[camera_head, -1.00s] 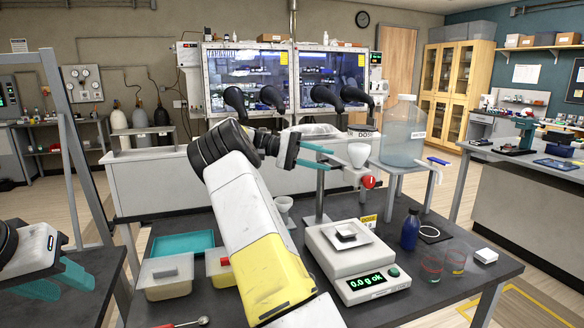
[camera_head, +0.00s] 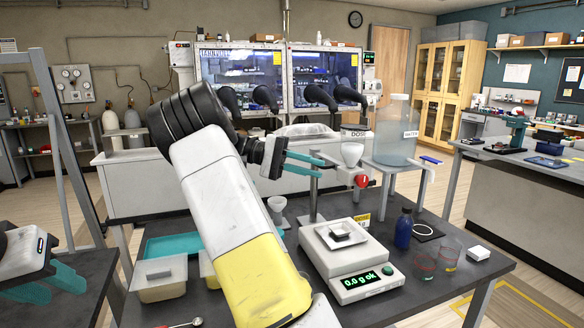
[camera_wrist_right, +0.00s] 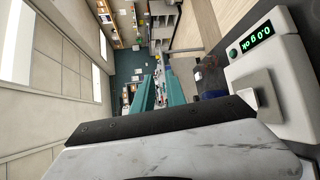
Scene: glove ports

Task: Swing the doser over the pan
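The balance display reads 0.0 g ok. My right gripper (camera_head: 318,166) is open and empty, its teal fingers left of the doser and pointing toward it, apart from the knob. Its fingers also show in the right wrist view (camera_wrist_right: 160,90). My left gripper (camera_head: 62,286) is open and empty at lower left.
A water container (camera_head: 395,135) stands on a stand right of the doser. A blue bottle (camera_head: 403,230) and small beakers (camera_head: 424,266) sit right of the balance. My right arm hides the table's middle.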

